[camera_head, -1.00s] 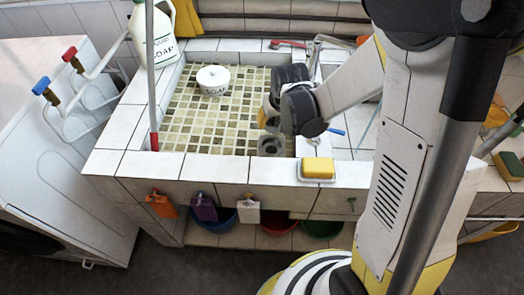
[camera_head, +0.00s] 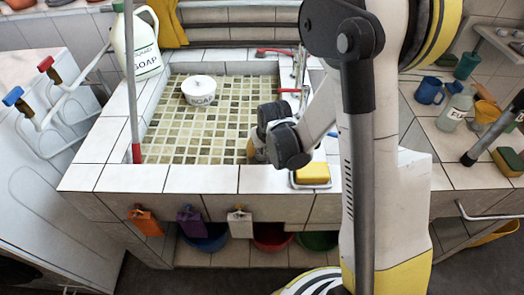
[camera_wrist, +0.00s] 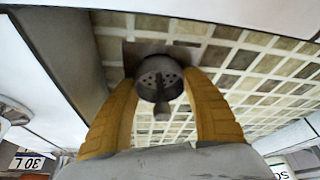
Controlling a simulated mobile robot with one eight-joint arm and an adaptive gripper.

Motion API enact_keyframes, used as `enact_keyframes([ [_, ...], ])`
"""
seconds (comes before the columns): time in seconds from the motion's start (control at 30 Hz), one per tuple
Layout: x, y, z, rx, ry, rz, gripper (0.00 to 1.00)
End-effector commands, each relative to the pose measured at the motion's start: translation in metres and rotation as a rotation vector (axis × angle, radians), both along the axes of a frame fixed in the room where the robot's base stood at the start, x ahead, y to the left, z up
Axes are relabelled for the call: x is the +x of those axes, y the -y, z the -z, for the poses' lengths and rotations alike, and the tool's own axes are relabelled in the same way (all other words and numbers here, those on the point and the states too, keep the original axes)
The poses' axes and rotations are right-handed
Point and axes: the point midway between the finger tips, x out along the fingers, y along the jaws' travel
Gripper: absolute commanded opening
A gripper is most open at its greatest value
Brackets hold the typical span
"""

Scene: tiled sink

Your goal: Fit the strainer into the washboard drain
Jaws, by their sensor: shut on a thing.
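The strainer (camera_wrist: 160,78) is a dark metal cup with small holes and a knob. In the wrist view it sits between the two yellow fingers of my gripper (camera_wrist: 162,85), which is shut on it. The drain (camera_wrist: 140,48) shows as a brownish metal plate in the tiled basin floor, just behind the strainer; its opening is hidden by the strainer. I cannot tell whether the strainer touches it. In the head view my gripper (camera_head: 254,152) is low at the front right corner of the basin (camera_head: 205,120), and hides the drain and strainer.
A white soap bowl (camera_head: 199,90) stands at the basin's back left. A yellow sponge (camera_head: 313,172) lies in a dish on the front right rim. The soap jug (camera_head: 137,45) stands at the back left. Basin walls and front rim (camera_head: 205,180) are close to my gripper.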

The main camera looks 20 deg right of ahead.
Motion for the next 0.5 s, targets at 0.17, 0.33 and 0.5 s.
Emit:
enact_keyframes([
  [0.17,0.000,0.000,0.003,0.000,0.000,0.000,0.23],
  [0.33,0.000,0.000,0.008,0.000,-0.001,0.000,0.24],
  [0.5,-0.001,0.000,0.013,0.000,-0.005,0.000,0.17],
])
